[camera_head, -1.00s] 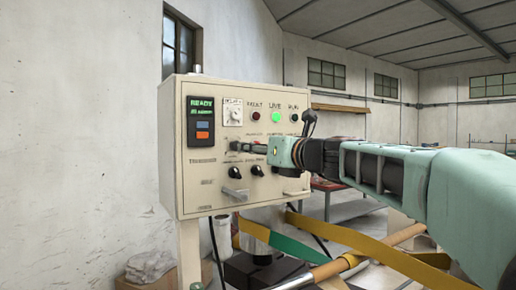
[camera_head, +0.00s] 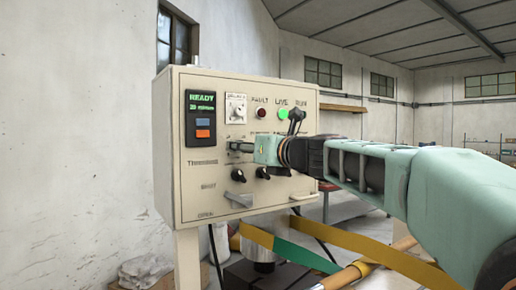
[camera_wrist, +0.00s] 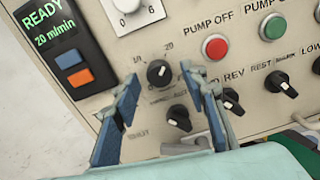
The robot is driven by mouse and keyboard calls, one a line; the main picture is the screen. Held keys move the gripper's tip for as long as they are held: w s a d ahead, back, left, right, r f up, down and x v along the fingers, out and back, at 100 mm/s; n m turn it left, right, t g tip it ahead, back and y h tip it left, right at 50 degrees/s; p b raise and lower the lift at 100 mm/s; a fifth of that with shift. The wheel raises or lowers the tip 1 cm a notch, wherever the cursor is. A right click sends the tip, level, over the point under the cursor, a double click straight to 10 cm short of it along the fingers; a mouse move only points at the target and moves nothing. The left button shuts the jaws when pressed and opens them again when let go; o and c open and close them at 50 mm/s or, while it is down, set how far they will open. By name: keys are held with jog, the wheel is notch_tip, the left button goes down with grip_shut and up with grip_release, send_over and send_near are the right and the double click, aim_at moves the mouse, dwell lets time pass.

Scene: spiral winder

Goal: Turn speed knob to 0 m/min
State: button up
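The speed knob (camera_wrist: 159,73) is a small black rotary knob with a white pointer mark, on the cream control panel (camera_head: 185,190). Scale marks 10 and 20 show around it in the wrist view. The display (camera_wrist: 48,22) above left reads READY and 20 m/min; it also shows in the head view (camera_head: 201,103). My gripper (camera_wrist: 160,76) is open, with one blue finger on each side of the knob. A gap shows between the fingers and the knob; their depth to the panel is hard to tell.
A white-plated dial (camera_wrist: 130,8) sits above the knob. Black selector knobs (camera_wrist: 179,117) lie below and right. Red (camera_wrist: 215,46) and green (camera_wrist: 272,26) pump buttons are to the right. Blue and orange buttons sit under the display.

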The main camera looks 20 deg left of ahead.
jog(key=shift+w+a, duration=0.15)
grip_shut()
dwell(0.4)
